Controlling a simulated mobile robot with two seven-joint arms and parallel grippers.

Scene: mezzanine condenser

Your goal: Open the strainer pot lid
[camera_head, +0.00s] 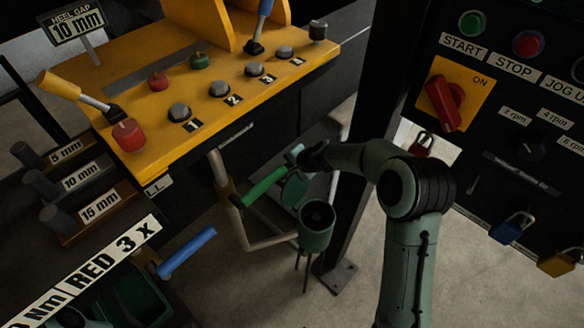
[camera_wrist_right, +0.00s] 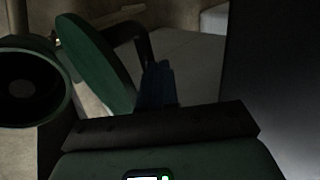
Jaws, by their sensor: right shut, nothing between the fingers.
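The strainer pot (camera_head: 317,236) is a green cylinder on a pipe below the yellow console. Its round mouth faces up, open and dark inside. The green disc lid (camera_head: 293,191) stands tilted up on the pot's far side, off the mouth. In the right wrist view the pot (camera_wrist_right: 30,92) is at the left and the raised lid (camera_wrist_right: 97,62) stands beside it. My right gripper (camera_head: 297,153) is just beyond the lid; its fingers (camera_wrist_right: 157,84) are shut and empty, close to the lid's right side. I cannot tell whether they touch it. My left gripper is not in view.
A green-handled lever (camera_head: 263,187) is left of the lid, and a blue handle (camera_head: 187,253) lower left. The yellow console (camera_head: 215,75) overhangs. A dark post (camera_head: 357,170) stands close to my right arm. The black control panel (camera_head: 510,120) is right.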

